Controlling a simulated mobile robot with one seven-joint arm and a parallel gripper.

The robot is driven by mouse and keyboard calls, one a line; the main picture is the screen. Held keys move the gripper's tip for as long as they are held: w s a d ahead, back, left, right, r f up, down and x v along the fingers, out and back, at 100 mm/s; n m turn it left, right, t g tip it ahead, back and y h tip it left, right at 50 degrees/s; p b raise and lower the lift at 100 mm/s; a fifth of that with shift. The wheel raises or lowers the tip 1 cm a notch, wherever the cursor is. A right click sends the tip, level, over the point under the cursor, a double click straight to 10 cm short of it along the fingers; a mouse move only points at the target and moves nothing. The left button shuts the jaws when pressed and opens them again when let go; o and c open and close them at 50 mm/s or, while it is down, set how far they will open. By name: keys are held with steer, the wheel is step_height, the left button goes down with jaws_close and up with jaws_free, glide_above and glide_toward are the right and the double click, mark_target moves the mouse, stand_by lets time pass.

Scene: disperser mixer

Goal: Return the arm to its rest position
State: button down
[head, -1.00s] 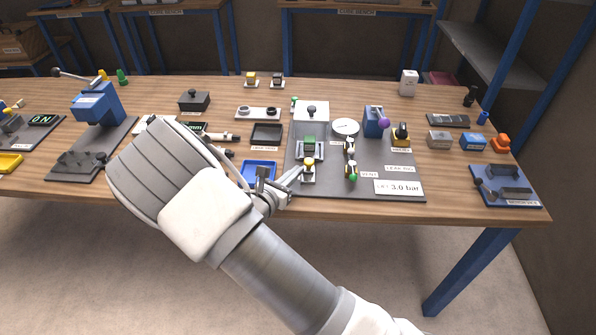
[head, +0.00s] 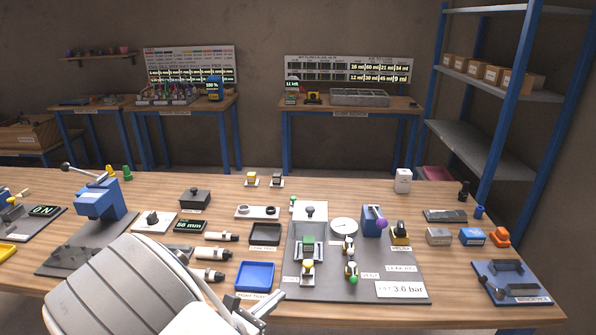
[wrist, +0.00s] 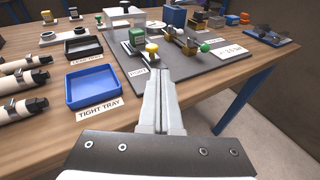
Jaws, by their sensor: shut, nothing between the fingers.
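My gripper (wrist: 160,100) is shut and empty in the wrist view. Its fingers point over the table's front edge toward the grey panel (wrist: 190,62). In the head view my gripper (head: 268,301) shows small at the bottom, low in front of the blue tight tray (head: 273,277), partly hidden by my own arm. My large grey and white arm link fills the lower left of the head view and covers part of the bench (head: 455,300). The fingers look apart from the tray and from the panel's yellow knob (wrist: 152,47).
The grey panel (head: 330,291) carries a green block, valves, a gauge (head: 344,227) and a 3.0 bar sign. White-and-black cylinders (head: 208,275) lie left of the tight tray. A blue press (head: 98,200) stands left. A blue fixture (head: 512,281) is at right. Open floor lies in front.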

steer(key=s+d+r+m+g, duration=0.4)
steer(key=d+r+m+g, duration=0.1)
steer(key=d+m, duration=0.35)
steer(key=s+d+r+m+g, duration=0.3)
steer(key=d+r+m+g, duration=0.3)
steer(key=d, duration=0.3)
steer(key=s+d+r+m+t+y, duration=0.2)
steer(key=s+r+m+t+y, duration=0.1)
steer(key=s+r+m+y, duration=0.5)
steer(key=shift+s+d+r+m+t, duration=0.35)
steer(key=shift+s+r+m, duration=1.1)
steer(key=shift+s+m, duration=1.4)
steer(key=shift+w+m, duration=0.4)
steer(key=shift+w, duration=0.05)
